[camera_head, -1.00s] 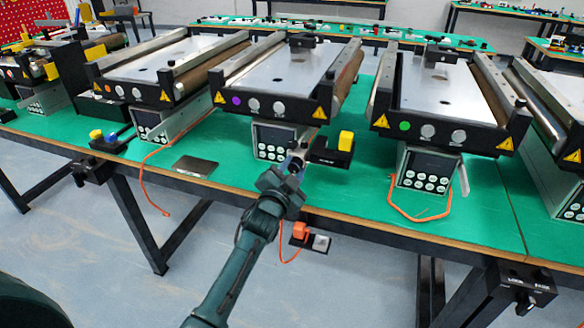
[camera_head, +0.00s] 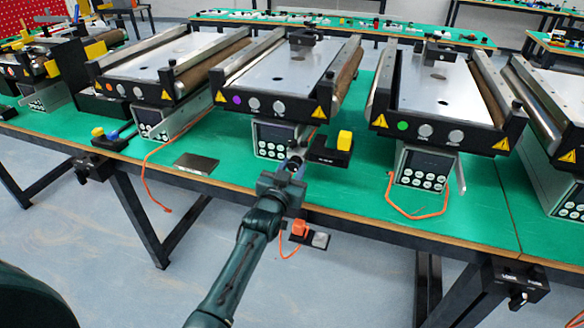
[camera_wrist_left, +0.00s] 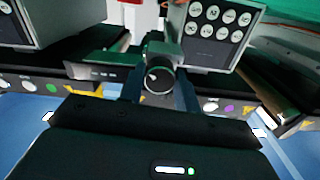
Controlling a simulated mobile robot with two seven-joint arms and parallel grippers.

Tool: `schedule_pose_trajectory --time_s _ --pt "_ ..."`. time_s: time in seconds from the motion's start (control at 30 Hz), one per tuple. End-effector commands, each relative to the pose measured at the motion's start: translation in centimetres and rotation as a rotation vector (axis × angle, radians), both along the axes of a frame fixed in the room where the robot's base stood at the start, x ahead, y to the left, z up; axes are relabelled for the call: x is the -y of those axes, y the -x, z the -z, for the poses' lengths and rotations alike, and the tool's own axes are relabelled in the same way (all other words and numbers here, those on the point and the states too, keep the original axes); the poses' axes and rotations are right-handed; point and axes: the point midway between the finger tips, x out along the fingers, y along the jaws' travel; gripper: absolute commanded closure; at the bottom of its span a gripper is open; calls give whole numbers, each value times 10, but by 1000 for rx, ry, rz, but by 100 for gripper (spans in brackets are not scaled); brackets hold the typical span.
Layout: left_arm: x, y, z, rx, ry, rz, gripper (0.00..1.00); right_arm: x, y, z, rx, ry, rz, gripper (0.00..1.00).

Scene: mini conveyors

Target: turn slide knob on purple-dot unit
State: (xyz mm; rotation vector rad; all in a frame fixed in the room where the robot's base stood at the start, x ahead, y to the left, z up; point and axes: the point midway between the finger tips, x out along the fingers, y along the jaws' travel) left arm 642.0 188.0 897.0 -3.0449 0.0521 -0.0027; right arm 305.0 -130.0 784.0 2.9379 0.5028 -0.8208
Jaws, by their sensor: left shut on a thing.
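The purple-dot unit (camera_head: 290,85) is the middle conveyor, marked by a purple dot (camera_head: 237,100) on its black front panel. Its control box (camera_head: 275,138) with round buttons sits beneath. My left gripper (camera_head: 291,166) is in front of this box, at the front of the green table. In the left wrist view, my left gripper (camera_wrist_left: 159,88) is shut on a small round dark knob (camera_wrist_left: 158,78) with a pale mark on its face. The fingers cover the knob's sides. The purple dot shows in that view too (camera_wrist_left: 229,108). My right gripper is not in view.
A black block with a yellow button (camera_head: 344,141) stands close right of my gripper. A green-dot conveyor (camera_head: 440,95) is to the right, an orange-dot one (camera_head: 160,75) to the left. A dark flat plate (camera_head: 196,164) lies near the table edge.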

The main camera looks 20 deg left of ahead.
Motion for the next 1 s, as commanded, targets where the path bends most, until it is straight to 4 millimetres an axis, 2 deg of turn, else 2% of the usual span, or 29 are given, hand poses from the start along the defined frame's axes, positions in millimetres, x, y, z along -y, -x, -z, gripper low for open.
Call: schedule_pose_trajectory --time_s 0.03,0.43,0.47,0.7,1.0 --pt "-1 -2 -6 12 5 -1 90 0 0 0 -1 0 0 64" --pt "-1 -2 -6 12 9 -1 90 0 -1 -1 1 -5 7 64" --pt "-1 -2 -6 12 9 -1 65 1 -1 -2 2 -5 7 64" --pt "0 -1 -3 6 8 0 46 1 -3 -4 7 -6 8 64" --pt "0 2 -1 3 8 0 46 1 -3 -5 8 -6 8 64"
